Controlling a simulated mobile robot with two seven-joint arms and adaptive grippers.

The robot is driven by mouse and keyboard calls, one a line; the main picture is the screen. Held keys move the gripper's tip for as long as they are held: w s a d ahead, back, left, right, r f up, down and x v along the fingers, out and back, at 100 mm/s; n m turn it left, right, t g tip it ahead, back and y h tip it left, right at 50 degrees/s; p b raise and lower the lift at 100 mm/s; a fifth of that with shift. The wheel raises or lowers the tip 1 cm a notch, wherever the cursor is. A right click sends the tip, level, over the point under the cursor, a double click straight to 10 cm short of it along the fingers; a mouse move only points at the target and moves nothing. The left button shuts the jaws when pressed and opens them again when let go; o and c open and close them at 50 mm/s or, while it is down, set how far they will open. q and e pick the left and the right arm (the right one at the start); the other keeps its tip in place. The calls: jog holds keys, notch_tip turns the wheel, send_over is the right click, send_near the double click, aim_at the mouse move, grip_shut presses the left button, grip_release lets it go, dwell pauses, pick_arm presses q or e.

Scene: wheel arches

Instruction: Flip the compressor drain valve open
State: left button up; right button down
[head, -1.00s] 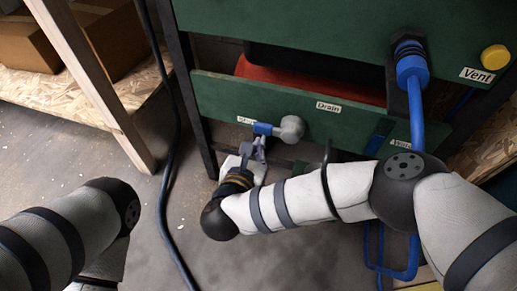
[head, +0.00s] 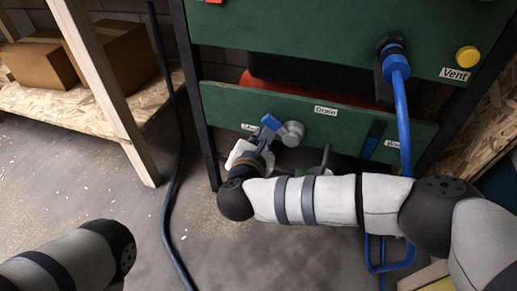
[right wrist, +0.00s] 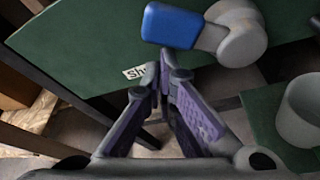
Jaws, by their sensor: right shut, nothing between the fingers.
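The drain valve has a round grey body (head: 291,133) on the lower green panel, left of the "Drain" label (head: 325,110). Its blue handle (head: 271,122) points up and left, tilted. In the right wrist view the handle (right wrist: 168,26) extends left from the grey body (right wrist: 238,32). My right gripper (head: 265,140) is at the handle's lower side. In the right wrist view its fingertips (right wrist: 163,75) are shut together and empty, just below the handle; I cannot tell whether they touch it. A label (right wrist: 135,72) beginning "Sh" is partly hidden. My left gripper is out of view.
A blue hose (head: 402,120) hangs at the right, near the yellow "Vent" button (head: 467,57). A black cable (head: 172,150) runs down to the floor. A wooden post (head: 105,90) and shelf with boxes (head: 120,55) stand left. A grey cylinder (right wrist: 302,110) is below the panel.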

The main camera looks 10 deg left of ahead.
aim_at(277, 123)
jog(key=shift+m+y, duration=0.4)
jog(key=shift+m, duration=0.2)
jog(key=shift+s+d+r+p, duration=0.1)
jog(key=shift+d+r+p, duration=0.35)
jog(key=shift+r, duration=0.3)
jog(key=shift+s+d+r+p, duration=0.1)
jog(key=shift+d+r+p, duration=0.3)
jog(key=shift+r, duration=0.4)
jog(key=shift+d+r+p, duration=0.35)
jog(key=shift+r+p, duration=0.15)
jog(key=shift+r, duration=0.25)
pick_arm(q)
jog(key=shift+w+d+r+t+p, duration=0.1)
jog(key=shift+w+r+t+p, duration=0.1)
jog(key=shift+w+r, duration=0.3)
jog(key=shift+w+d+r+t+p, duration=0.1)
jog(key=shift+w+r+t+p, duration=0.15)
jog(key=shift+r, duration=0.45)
pick_arm(e)
jog(key=shift+s+d+r, duration=0.1)
jog(key=shift+d+r, duration=0.25)
jog(key=shift+d, duration=0.25)
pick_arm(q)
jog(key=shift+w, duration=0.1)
pick_arm(e)
jog(key=shift+d, duration=0.2)
